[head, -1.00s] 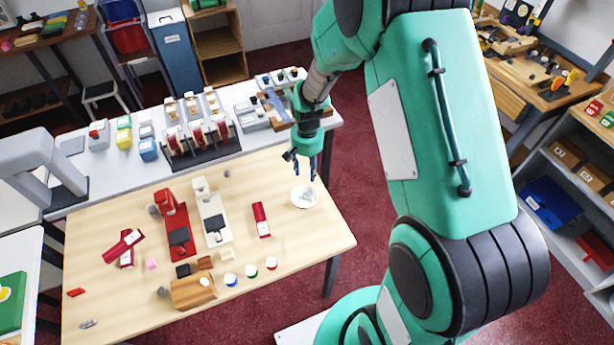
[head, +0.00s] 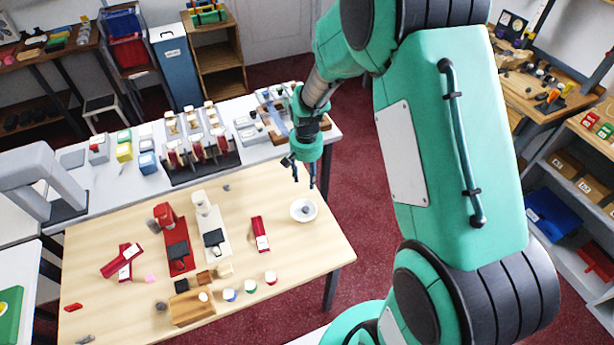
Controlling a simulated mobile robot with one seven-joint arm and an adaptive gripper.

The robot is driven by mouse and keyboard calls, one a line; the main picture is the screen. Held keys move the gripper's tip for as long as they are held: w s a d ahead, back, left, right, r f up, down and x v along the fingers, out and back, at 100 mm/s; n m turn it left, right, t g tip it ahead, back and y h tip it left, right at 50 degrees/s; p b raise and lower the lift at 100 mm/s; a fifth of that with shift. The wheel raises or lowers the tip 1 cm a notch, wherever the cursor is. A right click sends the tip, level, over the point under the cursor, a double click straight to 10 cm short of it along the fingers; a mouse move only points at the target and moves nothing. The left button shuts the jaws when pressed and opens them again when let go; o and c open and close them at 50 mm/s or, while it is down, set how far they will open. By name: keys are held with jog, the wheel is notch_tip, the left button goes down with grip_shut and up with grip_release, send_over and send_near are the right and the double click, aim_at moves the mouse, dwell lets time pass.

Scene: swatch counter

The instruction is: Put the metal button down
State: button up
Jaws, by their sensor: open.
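A small grey piece (head: 306,209), which looks like the metal button, lies in a white round dish (head: 294,214) near the right edge of the wooden table. It is too small to make out in detail. My gripper (head: 303,185) is open, with its dark fingers pointing down just behind and above the dish. The fingers look empty and apart from the grey piece.
The wooden table (head: 340,248) has a red press (head: 176,243) and a white press (head: 213,228) in its middle. A red and white packet (head: 260,234) lies left of the dish.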

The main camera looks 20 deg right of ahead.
jog(key=shift+r, duration=0.15)
jog(key=s+a+r+n+t, duration=0.15)
jog(key=s+r, duration=0.25)
jog(key=r, duration=0.7)
jog(key=s+a+r+n+t, duration=0.15)
jog(key=s+r, duration=0.35)
jog(key=r, duration=0.6)
jog(key=s+a+r+t, duration=0.1)
jog(key=s+a+r, duration=0.1)
jog(key=s+r, duration=0.4)
jog(key=s+a+r+n+t, duration=0.1)
jog(key=s+r, duration=0.5)
jog(key=s, duration=0.7)
jog(key=shift+a+r+t, duration=0.15)
jog(key=shift+a+t, duration=0.15)
jog(key=shift+a, duration=0.25)
notch_tip(320, 180, down, 4)
jog(key=b, duration=0.3)
jog(key=shift+r+b, duration=0.15)
jog(key=shift+b, duration=0.2)
